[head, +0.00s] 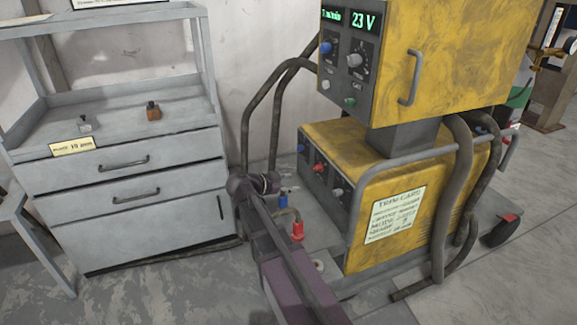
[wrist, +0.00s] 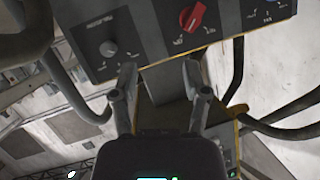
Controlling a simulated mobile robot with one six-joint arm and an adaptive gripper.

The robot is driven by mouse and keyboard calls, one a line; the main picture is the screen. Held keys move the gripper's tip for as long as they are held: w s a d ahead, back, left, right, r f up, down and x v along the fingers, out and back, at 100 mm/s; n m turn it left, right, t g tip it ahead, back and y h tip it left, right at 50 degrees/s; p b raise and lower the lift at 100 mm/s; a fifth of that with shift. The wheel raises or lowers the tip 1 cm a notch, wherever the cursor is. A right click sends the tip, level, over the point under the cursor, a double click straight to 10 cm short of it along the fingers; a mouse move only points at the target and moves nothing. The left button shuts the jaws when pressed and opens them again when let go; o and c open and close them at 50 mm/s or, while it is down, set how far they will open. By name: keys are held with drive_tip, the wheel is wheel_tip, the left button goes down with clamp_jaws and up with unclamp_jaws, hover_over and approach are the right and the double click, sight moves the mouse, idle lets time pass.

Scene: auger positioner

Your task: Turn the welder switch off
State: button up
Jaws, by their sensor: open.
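The yellow welder (head: 440,60) stands at the right in the head view, with a lit display (head: 364,22) reading 23 V. In the wrist view, a red rotary switch (wrist: 192,17) sits on a dark panel (wrist: 150,25) near the top, with a grey knob (wrist: 108,48) to its left. My gripper (wrist: 159,68) is open and empty. Its fingertips are just below the panel in the picture, under and left of the red switch; I cannot tell the distance in depth.
A lower yellow unit (head: 405,190) with a labelled front stands under the welder. Bent grey hoses and rails (head: 262,105) surround it. A grey drawer cabinet (head: 125,180) is at the left. Grey floor (head: 190,290) is bare in front.

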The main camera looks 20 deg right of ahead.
drive_tip(key=s+a+r+n+g+y+p, duration=0.2)
drive_tip(key=s+r+n+y+p, duration=0.6)
drive_tip(key=p, duration=1.3)
wheel_tip(320, 180, up, 4)
drive_tip(key=s+a+n, duration=0.2)
drive_tip(key=s, duration=0.1)
drive_tip(key=shift+a+r+n+g+p, duration=0.2)
drive_tip(key=shift+n+g+p, duration=0.1)
drive_tip(key=shift+n+p, duration=0.1)
drive_tip(key=shift+f, duration=0.1)
drive_tip(key=s+a+f+n+y, duration=0.2)
drive_tip(key=s+a+n+y, duration=0.3)
drive_tip(key=s+a+n, duration=0.1)
drive_tip(key=shift+s+a+n+g+y, duration=0.3)
drive_tip(key=shift+n+g, duration=0.1)
drive_tip(key=shift+n, duration=0.5)
